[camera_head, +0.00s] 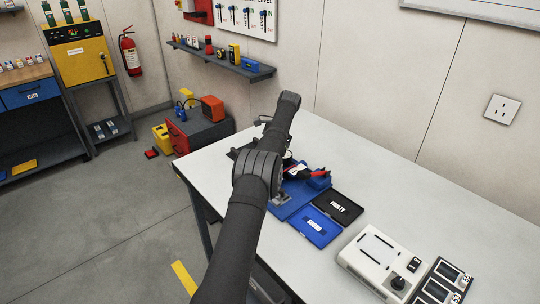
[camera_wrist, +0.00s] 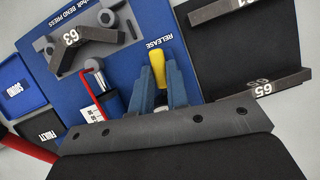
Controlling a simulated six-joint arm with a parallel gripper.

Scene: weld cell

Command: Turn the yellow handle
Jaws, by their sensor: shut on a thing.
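The yellow handle (camera_wrist: 158,70) stands out from the blue bend press plate (camera_wrist: 125,75) in the wrist view, beside the "RELEASE" lettering. My gripper (camera_wrist: 157,88) has its two blue-grey fingers on either side of the handle, shut on it. The handle's upper end shows beyond the fingers; its lower part is hidden between them. In the head view the blue press (camera_head: 288,208) is on the white table, partly covered by my arm. The yellow handle and my fingertips cannot be made out there.
A grey bracket marked 63 (camera_wrist: 95,40) sits on the press. A red lever (camera_wrist: 28,145) runs close by my gripper's left side. Dark brackets, one marked 65 (camera_wrist: 265,85), lie to the right.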

